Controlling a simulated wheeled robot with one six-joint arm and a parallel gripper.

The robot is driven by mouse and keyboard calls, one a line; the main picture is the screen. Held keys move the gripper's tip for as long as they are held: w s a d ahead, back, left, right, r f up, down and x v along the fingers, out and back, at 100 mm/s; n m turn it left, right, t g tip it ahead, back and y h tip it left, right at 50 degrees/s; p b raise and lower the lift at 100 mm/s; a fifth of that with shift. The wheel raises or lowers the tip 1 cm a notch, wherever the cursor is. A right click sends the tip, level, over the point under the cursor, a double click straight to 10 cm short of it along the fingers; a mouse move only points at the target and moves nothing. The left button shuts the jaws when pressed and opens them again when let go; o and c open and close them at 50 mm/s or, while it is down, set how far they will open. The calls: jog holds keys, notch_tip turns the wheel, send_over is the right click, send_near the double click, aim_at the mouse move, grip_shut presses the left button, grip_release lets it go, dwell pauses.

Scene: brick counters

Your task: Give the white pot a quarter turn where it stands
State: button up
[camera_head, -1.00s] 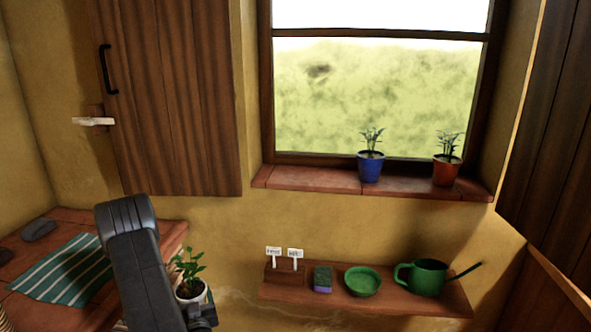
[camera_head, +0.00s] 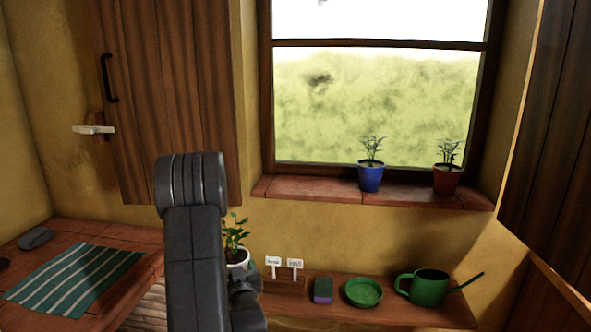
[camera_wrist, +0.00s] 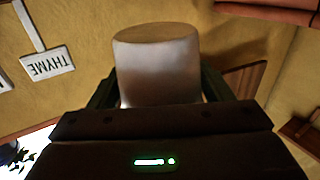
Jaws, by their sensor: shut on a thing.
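The white pot (camera_head: 240,257), with a leafy green plant in it, is left of the wall shelf in the head view. My arm hides part of it. In the wrist view the pot (camera_wrist: 158,65) appears upside down, with its bare underside showing. Only wall shows around its base there, so it looks held clear of any surface. My gripper (camera_wrist: 160,88) is shut on the pot, one finger on each side. In the head view my gripper (camera_head: 243,288) is mostly hidden behind my arm.
The wall shelf (camera_head: 400,313) holds two labels (camera_head: 284,264), a sponge (camera_head: 322,290), a green dish (camera_head: 364,292) and a green watering can (camera_head: 428,288). A blue pot (camera_head: 370,179) and a red pot (camera_head: 446,181) stand on the windowsill. A striped cloth (camera_head: 75,281) lies on the left counter.

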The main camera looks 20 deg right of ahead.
jog(key=d+r+m+h, duration=0.1)
jog(key=d+r, duration=1.9)
jog(key=d, duration=0.3)
jog(key=shift+w+r+h, duration=0.25)
jog(key=shift+w+h, duration=0.15)
jog(key=shift+w, duration=0.05)
jog(key=shift+a, duration=0.1)
